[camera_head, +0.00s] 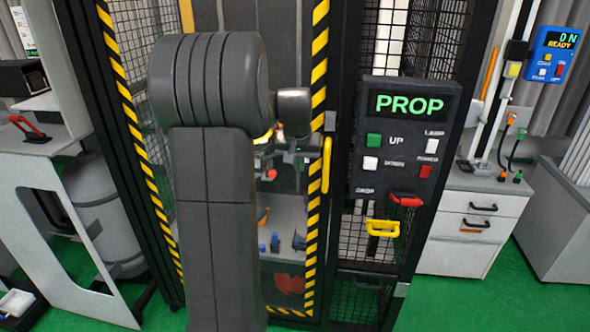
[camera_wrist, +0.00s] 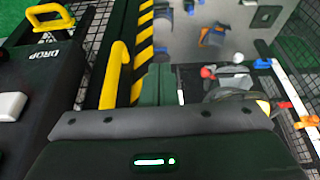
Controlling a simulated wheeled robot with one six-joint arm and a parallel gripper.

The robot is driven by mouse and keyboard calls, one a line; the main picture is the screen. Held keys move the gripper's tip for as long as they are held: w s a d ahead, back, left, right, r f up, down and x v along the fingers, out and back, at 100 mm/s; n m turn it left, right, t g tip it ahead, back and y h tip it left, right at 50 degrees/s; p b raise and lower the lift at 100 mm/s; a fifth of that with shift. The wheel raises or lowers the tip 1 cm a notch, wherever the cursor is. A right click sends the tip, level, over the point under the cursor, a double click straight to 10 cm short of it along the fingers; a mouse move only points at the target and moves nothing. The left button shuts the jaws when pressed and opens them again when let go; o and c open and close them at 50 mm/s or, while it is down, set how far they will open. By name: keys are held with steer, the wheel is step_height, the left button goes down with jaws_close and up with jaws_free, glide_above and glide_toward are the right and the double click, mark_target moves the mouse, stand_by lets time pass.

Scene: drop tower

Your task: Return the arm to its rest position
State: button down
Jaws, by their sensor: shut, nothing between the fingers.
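My arm (camera_head: 220,200) stands upright in the middle of the head view, bent at a rounded joint at the top. Its far part reaches away toward the tower and is mostly hidden behind the joint. In the wrist view my gripper (camera_wrist: 155,84) is shut with nothing held. It points into the tower's opening, just right of the yellow door handle (camera_wrist: 118,72). I cannot tell whether it touches the striped frame. The handle also shows in the head view (camera_head: 326,163).
Blue objects (camera_head: 275,243) stand on a grey surface inside. A white cabinet (camera_head: 465,225) stands right.

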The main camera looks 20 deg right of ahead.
mark_target(302, 177)
steer(key=shift+s+r, duration=0.1)
steer(key=shift+r, duration=0.1)
steer(key=x, duration=0.3)
steer(key=w+p+x, duration=0.1)
steer(key=x, duration=0.3)
steer(key=d+p+x, duration=0.1)
steer(key=x, duration=0.2)
steer(key=shift+w+d, duration=0.1)
steer(key=shift+w, duration=0.3)
steer(key=shift+w+d, duration=0.25)
steer(key=shift+w, duration=0.1)
steer(key=shift+s+a+r, duration=0.1)
